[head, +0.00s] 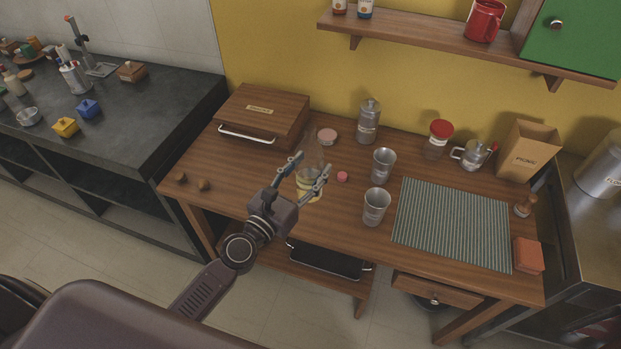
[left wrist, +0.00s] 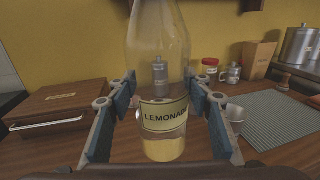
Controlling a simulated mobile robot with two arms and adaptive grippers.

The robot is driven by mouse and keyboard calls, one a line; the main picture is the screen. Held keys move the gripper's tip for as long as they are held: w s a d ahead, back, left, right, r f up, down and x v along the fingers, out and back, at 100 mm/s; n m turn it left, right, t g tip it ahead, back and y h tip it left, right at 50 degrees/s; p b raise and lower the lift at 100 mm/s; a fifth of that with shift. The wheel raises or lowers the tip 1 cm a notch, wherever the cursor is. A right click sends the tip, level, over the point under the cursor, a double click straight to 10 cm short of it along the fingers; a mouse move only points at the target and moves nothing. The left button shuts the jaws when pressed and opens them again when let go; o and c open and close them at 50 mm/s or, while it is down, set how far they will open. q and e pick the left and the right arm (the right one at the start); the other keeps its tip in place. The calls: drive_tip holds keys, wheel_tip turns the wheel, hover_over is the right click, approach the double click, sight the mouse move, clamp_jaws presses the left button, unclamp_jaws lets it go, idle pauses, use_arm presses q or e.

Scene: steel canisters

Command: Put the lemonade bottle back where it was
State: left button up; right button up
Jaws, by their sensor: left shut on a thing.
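The lemonade bottle (head: 309,182) is clear glass with a cream label and a little yellow liquid at the bottom. In the left wrist view the bottle (left wrist: 163,118) stands upright between the fingers, its label facing the camera and its top cut off by the frame. My left gripper (head: 308,167) is shut on the bottle, over the left middle of the wooden table (head: 236,186). The wrist view shows the left gripper (left wrist: 165,102) with a finger on each side of the bottle. I cannot tell whether its base touches the table. My right gripper is not in view.
Two steel cups (head: 383,166) (head: 375,207) stand right of the bottle, with a small pink cap (head: 342,176) close by. A steel canister (head: 368,122) and pink-lidded container (head: 327,136) stand behind. A wooden box (head: 262,116) is back left; a striped mat (head: 452,224) lies right.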

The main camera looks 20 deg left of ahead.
use_arm(q)
drive_tip(key=w+a+r+p, duration=0.35)
drive_tip(key=w+r, duration=0.35)
drive_tip(key=w, duration=0.5)
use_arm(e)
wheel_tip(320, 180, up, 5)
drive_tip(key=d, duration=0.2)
use_arm(q)
wheel_tip(320, 180, down, 20)
drive_tip(key=b, duration=1.5)
drive_tip(key=shift+d+r+b, duration=0.15)
drive_tip(key=shift+b, duration=0.15)
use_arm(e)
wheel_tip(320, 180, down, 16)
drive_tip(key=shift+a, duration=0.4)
use_arm(q)
drive_tip(key=shift+s, duration=0.15)
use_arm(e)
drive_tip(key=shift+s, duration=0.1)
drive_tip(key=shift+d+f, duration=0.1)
use_arm(q)
drive_tip(key=o, duration=1.4)
